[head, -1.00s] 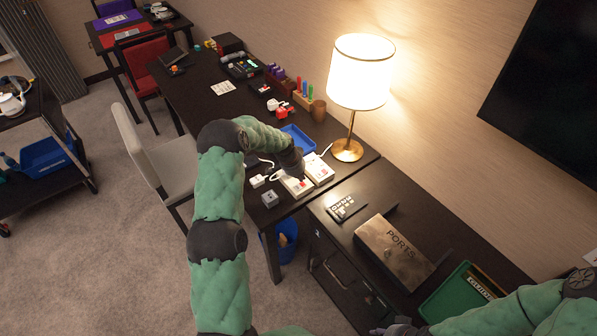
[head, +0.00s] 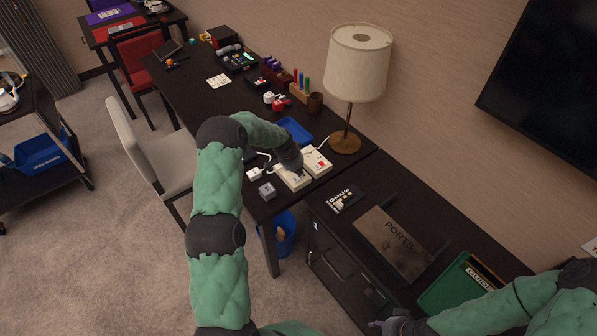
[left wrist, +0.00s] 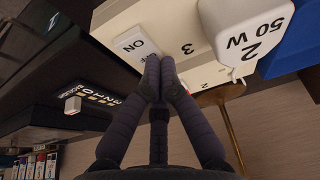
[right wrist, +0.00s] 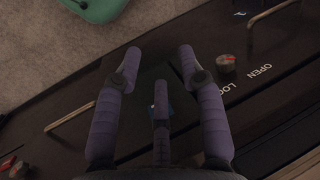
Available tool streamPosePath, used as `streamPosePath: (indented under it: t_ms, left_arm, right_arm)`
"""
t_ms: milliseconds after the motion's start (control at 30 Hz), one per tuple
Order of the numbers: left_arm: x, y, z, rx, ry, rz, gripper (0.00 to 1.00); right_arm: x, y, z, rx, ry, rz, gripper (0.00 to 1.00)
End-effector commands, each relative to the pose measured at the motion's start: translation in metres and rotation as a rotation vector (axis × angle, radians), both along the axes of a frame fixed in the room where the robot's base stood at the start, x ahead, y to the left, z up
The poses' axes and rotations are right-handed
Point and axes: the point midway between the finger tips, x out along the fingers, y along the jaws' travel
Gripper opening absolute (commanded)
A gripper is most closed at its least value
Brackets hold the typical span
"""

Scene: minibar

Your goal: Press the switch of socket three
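A cream socket strip (head: 293,183) lies on the dark desk, partly hidden by my left arm. In the left wrist view the socket face marked 3 (left wrist: 190,62) has a white rocker switch (left wrist: 138,42) beside the number. ON reads clearly; OFF is partly covered by my fingertips. My left gripper (left wrist: 155,72) is shut and holds nothing; its fingertips are at the OFF end of the switch and seem to touch it. It points down over the strip in the head view (head: 299,172). My right gripper (right wrist: 158,54) is open and empty, above the dark cabinet.
A plug marked 2, 50 W (left wrist: 245,30) sits beside socket three. The table lamp (head: 358,65) is unlit behind the strip. A blue tray (head: 296,131), a small grey cube (head: 267,191) and a PORTS box (head: 394,243) are nearby. A green tray (head: 455,285) lies at right.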

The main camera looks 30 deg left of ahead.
Motion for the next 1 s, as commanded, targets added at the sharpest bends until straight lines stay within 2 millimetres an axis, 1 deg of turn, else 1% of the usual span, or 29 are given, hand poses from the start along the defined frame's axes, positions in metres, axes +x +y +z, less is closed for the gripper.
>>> streamPosePath:
  t_ms: [67, 400, 767, 867, 967, 1000]
  left_arm:
    - [-0.004, 0.000, -0.002, -0.002, 0.006, -0.002, 0.00]
    - [-0.016, 0.005, 0.001, -0.003, 0.008, 0.000, 0.00]
    - [-0.016, 0.006, 0.003, -0.001, 0.004, -0.001, 0.00]
    - [-0.015, 0.005, 0.007, -0.001, 0.003, -0.001, 0.00]
    - [-0.014, 0.002, 0.019, 0.000, 0.002, -0.003, 0.00]
    - [-0.013, 0.001, 0.026, 0.000, 0.002, -0.003, 0.00]
  right_arm:
    - [0.000, 0.000, 0.000, 0.000, 0.000, 0.000, 0.40]
    - [0.000, 0.000, 0.001, 0.000, 0.000, 0.000, 0.40]
    - [0.000, 0.000, 0.001, 0.000, 0.000, 0.000, 0.40]
    - [0.000, 0.000, 0.003, 0.000, 0.000, 0.000, 0.40]
    - [0.000, 0.000, 0.009, 0.000, 0.000, 0.000, 0.40]
    - [0.000, 0.000, 0.012, 0.000, 0.000, 0.000, 0.40]
